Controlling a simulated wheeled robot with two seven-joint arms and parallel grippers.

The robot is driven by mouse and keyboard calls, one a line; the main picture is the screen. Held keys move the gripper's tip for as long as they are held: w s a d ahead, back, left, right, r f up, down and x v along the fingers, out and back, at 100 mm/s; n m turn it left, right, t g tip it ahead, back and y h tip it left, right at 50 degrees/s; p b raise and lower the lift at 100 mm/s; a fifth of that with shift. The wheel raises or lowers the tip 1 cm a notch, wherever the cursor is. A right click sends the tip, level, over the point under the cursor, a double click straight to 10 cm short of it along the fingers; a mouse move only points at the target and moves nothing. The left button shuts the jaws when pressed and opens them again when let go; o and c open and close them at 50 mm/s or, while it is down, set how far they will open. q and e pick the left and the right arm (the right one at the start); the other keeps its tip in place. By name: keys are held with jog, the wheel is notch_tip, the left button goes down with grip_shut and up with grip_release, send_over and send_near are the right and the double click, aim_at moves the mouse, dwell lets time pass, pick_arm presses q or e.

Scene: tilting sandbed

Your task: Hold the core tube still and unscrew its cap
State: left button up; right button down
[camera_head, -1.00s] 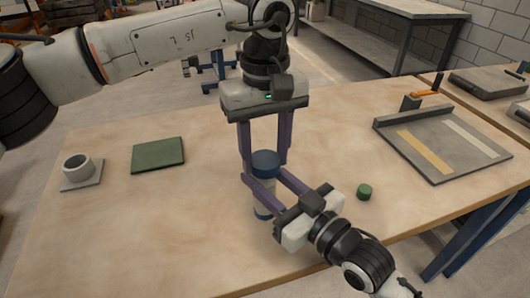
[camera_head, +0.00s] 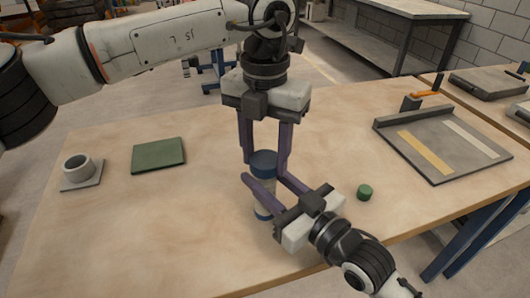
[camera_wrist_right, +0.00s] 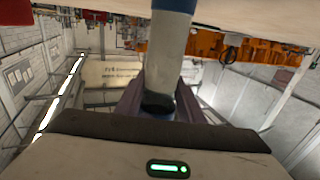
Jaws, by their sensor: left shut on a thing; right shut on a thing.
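The core tube (camera_head: 263,197) stands upright near the front middle of the table, pale with a blue band low down. My left gripper (camera_head: 265,157) points down from above and is shut on the cap, one finger on each side. My right gripper (camera_head: 265,179) reaches in from the front right and is shut on the tube body below the cap.
A small green cylinder (camera_head: 365,192) stands right of the tube. A green pad (camera_head: 159,155) and a grey cup on a square base (camera_head: 79,184) are at the left. A grey tray (camera_head: 464,169) with yellow and white strips is at the right. The table between is clear.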

aim_at(266, 159)
pick_arm(q)
jog(key=n, duration=1.1)
jog(key=shift+r, duration=0.3)
jog(key=shift+r, duration=0.85)
jog(key=shift+r, duration=2)
pick_arm(e)
jog(key=c, duration=1.1)
grip_release()
